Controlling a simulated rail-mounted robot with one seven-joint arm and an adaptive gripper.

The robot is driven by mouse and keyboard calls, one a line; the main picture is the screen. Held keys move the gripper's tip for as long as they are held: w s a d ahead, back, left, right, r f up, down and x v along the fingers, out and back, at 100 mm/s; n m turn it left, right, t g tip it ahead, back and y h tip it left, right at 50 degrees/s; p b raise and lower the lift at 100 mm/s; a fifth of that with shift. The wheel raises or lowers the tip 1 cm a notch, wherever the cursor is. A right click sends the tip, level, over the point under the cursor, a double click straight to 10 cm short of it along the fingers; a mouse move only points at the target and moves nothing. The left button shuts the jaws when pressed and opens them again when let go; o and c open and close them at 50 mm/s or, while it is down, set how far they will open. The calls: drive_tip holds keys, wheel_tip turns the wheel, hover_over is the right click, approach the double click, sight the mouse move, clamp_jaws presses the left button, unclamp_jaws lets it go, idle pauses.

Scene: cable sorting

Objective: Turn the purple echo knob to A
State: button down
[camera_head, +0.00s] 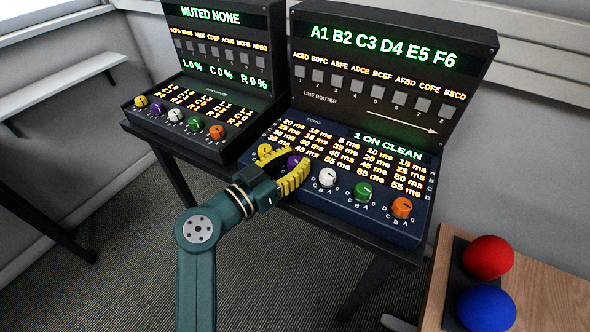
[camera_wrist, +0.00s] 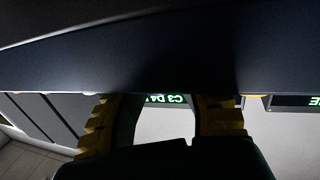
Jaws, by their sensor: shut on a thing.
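The echo unit (camera_head: 349,205) is a dark blue sloped panel with a row of coloured knobs marked with letters such as A, B, C and D. Its purple knob (camera_head: 293,162) shows in the head view between the yellow ridged fingers of my gripper (camera_head: 290,168). My gripper is shut on this knob, which is partly covered, and its pointer cannot be read. In the wrist view the two fingers (camera_wrist: 160,115) reach up to a dark surface, and the knob is hidden there. The echo display (camera_head: 388,145) reads "1 ON CLEAN".
White (camera_head: 327,177), green (camera_head: 362,191) and orange (camera_head: 402,207) knobs stand to the right on the same panel. A left unit (camera_head: 180,118) has its own coloured knobs, one purple. The line router (camera_head: 378,75) rises behind. Red (camera_head: 487,257) and blue (camera_head: 486,308) balls stand at the lower right.

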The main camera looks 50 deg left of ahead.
sight(294, 159)
drive_tip(key=h+b, duration=0.1)
drive_tip(key=m+h+b, duration=0.1)
drive_tip(key=h, duration=0.1)
drive_tip(key=shift+a+f+m, duration=0.1)
drive_tip(key=shift+f+m, duration=0.2)
drive_tip(key=shift+f, duration=0.05)
drive_tip(key=shift+r+m+h, duration=0.3)
drive_tip(key=shift+m+h, duration=0.1)
drive_tip(key=shift+h, duration=0.2)
drive_tip(key=c, duration=0.7)
unclamp_jaws()
drive_tip(key=shift+c, duration=0.2)
drive_tip(key=shift+r, duration=0.1)
wheel_tip(294, 159, up, 10)
drive_tip(key=shift+f, duration=0.1)
